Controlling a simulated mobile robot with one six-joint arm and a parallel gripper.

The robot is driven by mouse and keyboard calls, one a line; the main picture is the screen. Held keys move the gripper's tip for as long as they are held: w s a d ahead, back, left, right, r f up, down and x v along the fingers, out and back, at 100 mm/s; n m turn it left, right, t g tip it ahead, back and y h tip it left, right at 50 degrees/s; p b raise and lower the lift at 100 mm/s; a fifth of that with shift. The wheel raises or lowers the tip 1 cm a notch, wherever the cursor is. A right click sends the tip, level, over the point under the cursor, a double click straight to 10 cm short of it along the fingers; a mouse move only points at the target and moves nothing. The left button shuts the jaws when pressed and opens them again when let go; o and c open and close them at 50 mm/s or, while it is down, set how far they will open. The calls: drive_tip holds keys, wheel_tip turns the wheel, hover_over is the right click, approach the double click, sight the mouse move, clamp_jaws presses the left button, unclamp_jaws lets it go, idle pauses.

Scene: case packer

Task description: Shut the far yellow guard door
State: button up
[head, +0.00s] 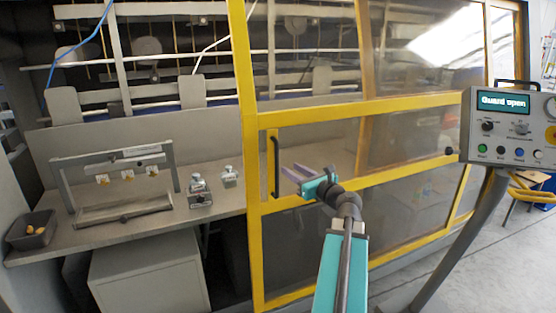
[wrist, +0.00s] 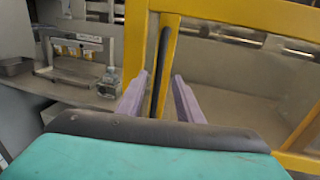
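The yellow-framed guard door (head: 244,100) with clear panels stands in the middle of the head view. The bay to its left is open. A black vertical bar handle (head: 276,166) is on its left part; in the wrist view the handle (wrist: 162,52) stands upright between my fingers. My gripper (head: 291,171) is open, its two purple fingers pointing at the handle. In the wrist view the gripper (wrist: 161,77) has a finger on each side of the handle, with gaps showing. I cannot tell how deep the handle lies between the fingers.
A control panel (head: 505,130) on a slanted post reads "Guard open" at the right. A bench in the open bay holds a grey frame fixture (head: 120,165), small metal blocks (head: 199,190) and a dark bin (head: 31,230). A dark knob (head: 449,151) sits on the yellow frame farther right.

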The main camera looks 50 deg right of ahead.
sight(278, 161)
drive_tip(key=w, duration=0.3)
drive_tip(key=w+d+p, duration=0.1)
drive_tip(key=w, duration=0.2)
drive_tip(key=w+d+p, duration=0.1)
drive_tip(key=w, duration=0.2)
drive_tip(key=shift+w, duration=0.4)
clamp_jaws()
